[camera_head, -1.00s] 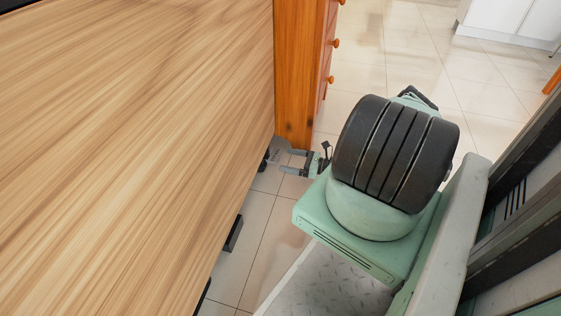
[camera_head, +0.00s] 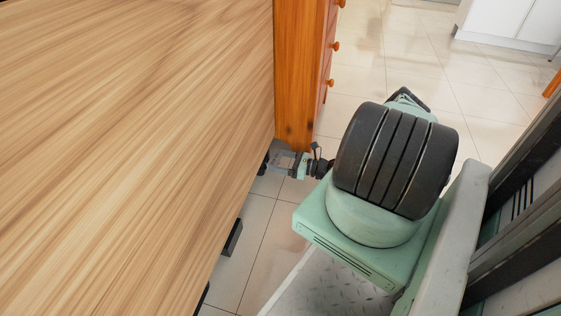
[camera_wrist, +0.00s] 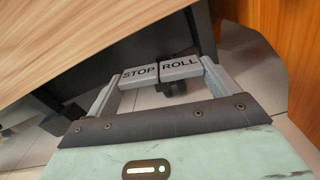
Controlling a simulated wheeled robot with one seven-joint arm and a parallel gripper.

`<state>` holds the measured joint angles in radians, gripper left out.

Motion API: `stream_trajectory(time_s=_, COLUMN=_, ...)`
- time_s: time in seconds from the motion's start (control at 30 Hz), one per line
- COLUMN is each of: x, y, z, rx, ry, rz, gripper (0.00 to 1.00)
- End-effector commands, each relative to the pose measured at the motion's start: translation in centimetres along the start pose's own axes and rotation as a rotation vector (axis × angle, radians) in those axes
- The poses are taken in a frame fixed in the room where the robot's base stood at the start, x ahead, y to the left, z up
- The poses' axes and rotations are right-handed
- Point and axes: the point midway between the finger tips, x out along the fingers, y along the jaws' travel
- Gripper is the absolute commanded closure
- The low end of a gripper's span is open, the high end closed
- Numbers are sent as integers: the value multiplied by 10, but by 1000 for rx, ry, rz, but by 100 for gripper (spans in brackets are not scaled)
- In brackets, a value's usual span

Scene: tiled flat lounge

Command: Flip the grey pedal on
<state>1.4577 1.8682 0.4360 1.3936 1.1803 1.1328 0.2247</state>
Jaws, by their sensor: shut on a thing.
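In the head view my gripper (camera_head: 279,160) is small beside the wooden edge. The pedal is hard to make out there.
A large wood-grain top (camera_head: 130,140) fills the left and overhangs the pedal. An orange wooden cabinet with drawers (camera_head: 298,80) stands just behind the gripper. Dark feet (camera_head: 232,238) show under the top's edge. Tiled floor (camera_head: 385,70) is open beyond the cabinet.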

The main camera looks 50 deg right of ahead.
Motion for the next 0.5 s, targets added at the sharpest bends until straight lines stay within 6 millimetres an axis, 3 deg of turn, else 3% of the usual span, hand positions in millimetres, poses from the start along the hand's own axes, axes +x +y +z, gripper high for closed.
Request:
stream_trajectory(time_s=0.3, x=-1, y=3, z=1, rx=-342, ry=2, rz=-3, gripper=36)
stream_trajectory(time_s=0.5, x=-1, y=3, z=-2, rx=-439, ry=4, rz=-2, gripper=36)
